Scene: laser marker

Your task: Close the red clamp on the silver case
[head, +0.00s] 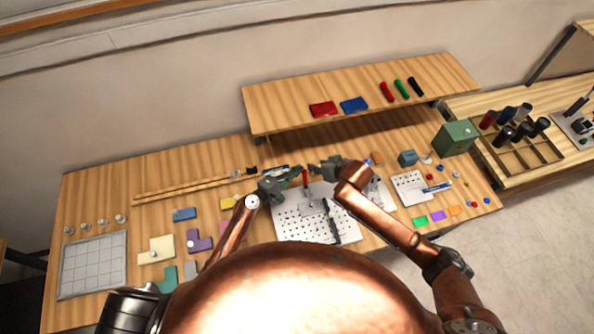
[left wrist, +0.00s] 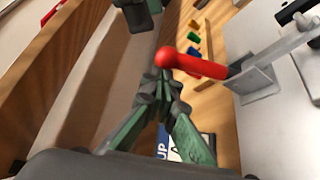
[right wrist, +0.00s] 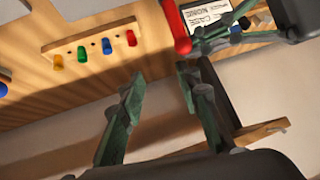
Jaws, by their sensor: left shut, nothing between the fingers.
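The red clamp handle (head: 305,177) stands up at the back of a pale perforated plate (head: 290,225); I cannot clearly make out a silver case. In the left wrist view the red handle (left wrist: 195,66) joins a grey metal bracket (left wrist: 258,78). My left gripper (head: 298,170) is shut and empty, its fingertips (left wrist: 160,78) close beside the handle's rounded end; contact is unclear. My right gripper (head: 313,167) is on the handle's other side. In the right wrist view its fingers (right wrist: 157,82) are apart with nothing between them, and the red handle (right wrist: 177,27) is beyond them.
A black bar (head: 330,222) lies on the plate. A raised shelf (head: 290,118) with red and blue boxes and markers stands behind. A peg rack (right wrist: 95,47) shows in the right wrist view. Coloured blocks lie left, and a green box (head: 456,138) stands right.

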